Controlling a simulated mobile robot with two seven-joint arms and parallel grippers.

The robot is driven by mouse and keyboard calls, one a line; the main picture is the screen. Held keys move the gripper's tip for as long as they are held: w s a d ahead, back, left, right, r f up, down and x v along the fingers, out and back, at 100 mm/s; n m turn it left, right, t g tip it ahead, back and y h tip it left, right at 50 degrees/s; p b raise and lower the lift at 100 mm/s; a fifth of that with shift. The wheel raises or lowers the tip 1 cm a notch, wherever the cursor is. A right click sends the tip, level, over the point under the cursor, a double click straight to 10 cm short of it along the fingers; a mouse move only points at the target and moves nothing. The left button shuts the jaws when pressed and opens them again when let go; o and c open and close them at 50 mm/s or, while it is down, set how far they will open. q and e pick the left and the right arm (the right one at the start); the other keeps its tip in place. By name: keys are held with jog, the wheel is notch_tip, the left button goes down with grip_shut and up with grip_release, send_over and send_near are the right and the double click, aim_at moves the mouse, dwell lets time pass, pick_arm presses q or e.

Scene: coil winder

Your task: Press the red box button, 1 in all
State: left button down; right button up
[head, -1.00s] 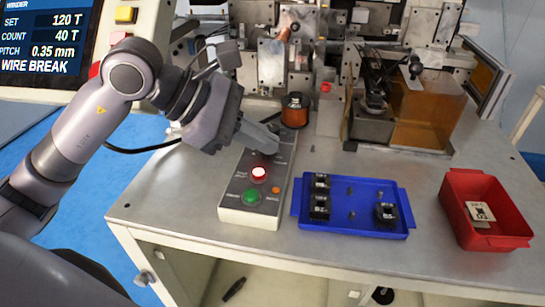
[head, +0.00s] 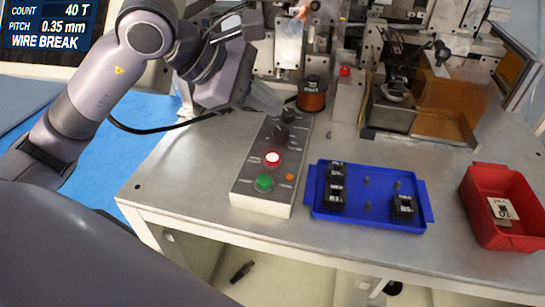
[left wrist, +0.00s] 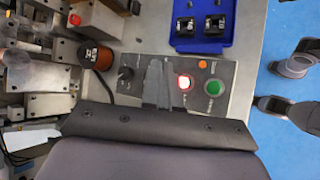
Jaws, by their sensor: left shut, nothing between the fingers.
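The red box button (head: 272,158) glows whitish with a red rim on the grey control box (head: 262,203), between a green button (head: 264,183) and black knobs. My left gripper (head: 272,102) is shut and empty, above and behind the far end of the box, apart from the button. In the left wrist view the shut fingers (left wrist: 157,84) show over the box between a black knob and the lit red button (left wrist: 184,82). My right gripper is in neither view.
A copper-coloured spool (head: 312,95) stands behind the box. A blue tray (head: 368,221) with black parts and a red bin (head: 489,237) lie to the right. The winder machine (head: 400,110) fills the back. A screen (head: 45,28) reads WIRE BREAK.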

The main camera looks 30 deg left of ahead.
pick_arm(q)
jog(key=b, duration=0.5)
send_over(268, 159)
notch_tip(268, 159, down, 7)
jog(key=shift+f+b, duration=0.4)
dwell(1.5)
jog(key=shift+f+b, duration=0.4)
jog(key=shift+b, duration=0.15)
jog(key=shift+f+b, duration=0.4)
jog(key=shift+b, duration=0.1)
dwell(0.4)
dwell(0.3)
jog(key=shift+r+p, duration=0.55)
jog(key=shift+r, duration=0.3)
